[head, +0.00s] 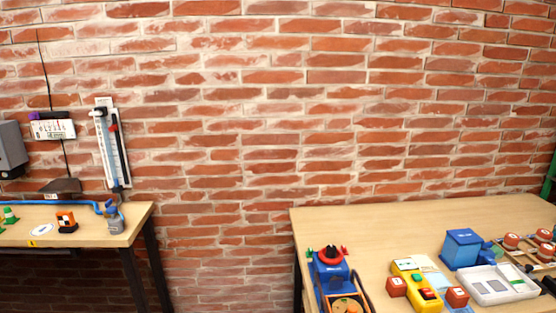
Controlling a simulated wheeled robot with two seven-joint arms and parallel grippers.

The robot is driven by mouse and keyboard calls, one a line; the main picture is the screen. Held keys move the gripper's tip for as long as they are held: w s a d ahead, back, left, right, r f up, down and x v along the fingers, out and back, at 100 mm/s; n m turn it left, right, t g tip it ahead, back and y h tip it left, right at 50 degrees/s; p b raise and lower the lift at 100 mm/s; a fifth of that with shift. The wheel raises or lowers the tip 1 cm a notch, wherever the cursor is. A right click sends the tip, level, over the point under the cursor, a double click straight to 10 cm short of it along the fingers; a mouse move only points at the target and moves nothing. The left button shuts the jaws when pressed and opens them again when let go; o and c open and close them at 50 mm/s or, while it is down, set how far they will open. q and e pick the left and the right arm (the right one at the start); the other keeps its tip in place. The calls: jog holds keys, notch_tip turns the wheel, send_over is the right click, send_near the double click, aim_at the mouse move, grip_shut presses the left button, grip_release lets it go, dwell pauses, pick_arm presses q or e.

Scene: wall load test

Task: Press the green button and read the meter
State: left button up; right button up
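A yellow box (414,286) stands on the right table. It has a small green button (416,278) and a red part nearer its front. A white panel with dark characters (52,129) hangs on the brick wall at the left; it may be the meter, but its characters are too small to read. A tall white scale with a red part (113,145) is also on the wall, to the right of the panel; its marks cannot be read. Neither of my grippers can be made out in the head view.
The right table (360,228) also bears a blue machine (329,272), a blue box (461,248), a white tray (500,285) and several red-topped pieces. The left table (80,236) holds small items and a blue hose. A gap separates the tables. The right table's back is clear.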

grip_shut()
dwell(1.3)
